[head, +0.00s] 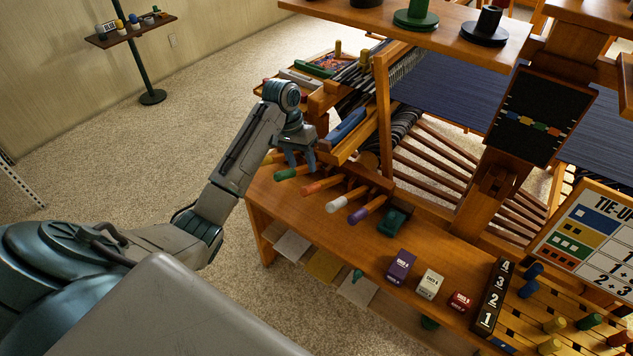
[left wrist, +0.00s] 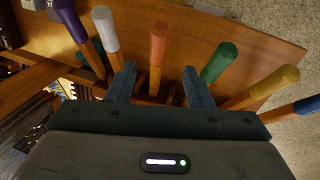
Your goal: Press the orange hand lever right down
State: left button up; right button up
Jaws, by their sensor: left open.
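The orange hand lever (head: 314,187) sticks out from the loom's front beam in a row of coloured levers, between the green lever (head: 286,174) and the white lever (head: 340,204). In the left wrist view the orange lever (left wrist: 158,45) appears between my two spread fingers, its knob beyond the fingertips. My left gripper (head: 302,162) is open and empty, with its fingers pointing down at the row near the green and orange levers. It also shows in the left wrist view (left wrist: 160,85). I cannot tell whether it touches a lever. My right gripper is not in view.
The purple lever (head: 359,215) ends the row at right; a yellow lever (left wrist: 275,82) and a blue lever (left wrist: 306,105) stand past the green one. Small boxes, such as a purple one (head: 401,267), stand on the wooden bench top. Carpet lies open at left.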

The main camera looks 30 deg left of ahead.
aim_at(310, 189)
pick_arm(q)
jog(key=x, duration=1)
jog(key=shift+w+d+f+b, duration=0.1)
jog(key=shift+f+b, duration=0.15)
jog(key=shift+b, duration=0.1)
jog(key=c, duration=0.9)
grip_shut()
